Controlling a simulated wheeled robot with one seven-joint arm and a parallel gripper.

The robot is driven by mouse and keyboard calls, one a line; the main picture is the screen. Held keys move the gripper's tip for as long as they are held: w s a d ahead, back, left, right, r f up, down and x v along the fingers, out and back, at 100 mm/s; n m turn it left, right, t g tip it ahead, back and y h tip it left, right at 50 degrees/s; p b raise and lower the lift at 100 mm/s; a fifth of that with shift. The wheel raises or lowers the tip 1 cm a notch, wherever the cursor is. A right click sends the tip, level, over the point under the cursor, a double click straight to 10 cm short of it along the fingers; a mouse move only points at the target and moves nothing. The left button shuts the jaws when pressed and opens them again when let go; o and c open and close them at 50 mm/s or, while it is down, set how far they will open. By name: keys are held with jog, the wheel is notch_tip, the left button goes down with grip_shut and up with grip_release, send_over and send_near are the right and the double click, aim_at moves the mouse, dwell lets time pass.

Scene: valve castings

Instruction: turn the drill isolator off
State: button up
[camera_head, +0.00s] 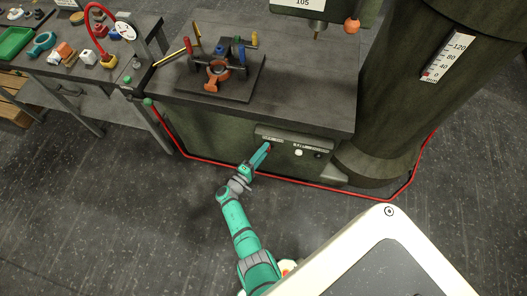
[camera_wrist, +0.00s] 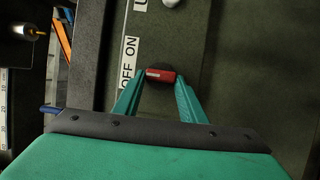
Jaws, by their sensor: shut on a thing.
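The drill isolator's red handle (camera_wrist: 161,75) sits on a dark round base on the drill's control panel (camera_head: 318,146). Beside it in the wrist view is a white label (camera_wrist: 129,62) reading OFF and ON. The handle lies crosswise in that view, with a pale mark at its left end, facing the label near OFF; I cannot tell its setting for sure. My gripper (camera_wrist: 160,82) has one finger on each side of the handle and is shut on it. In the head view my gripper (camera_head: 267,147) reaches the left part of the panel and largely hides the handle.
The panel also carries a white round control (camera_head: 298,153) and a dark knob (camera_head: 318,155). Above is the drill table (camera_head: 310,90) with a clamped orange casting (camera_head: 217,72). A side bench (camera_head: 75,75) stands left.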

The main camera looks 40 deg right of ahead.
jog(key=shift+a, duration=0.1)
dwell(0.3)
jog(key=o, duration=1.1)
jog(key=shift+c, duration=0.2)
jog(key=v, duration=1)
jog(key=shift+s+a, duration=0.15)
jog(key=shift+a, duration=0.2)
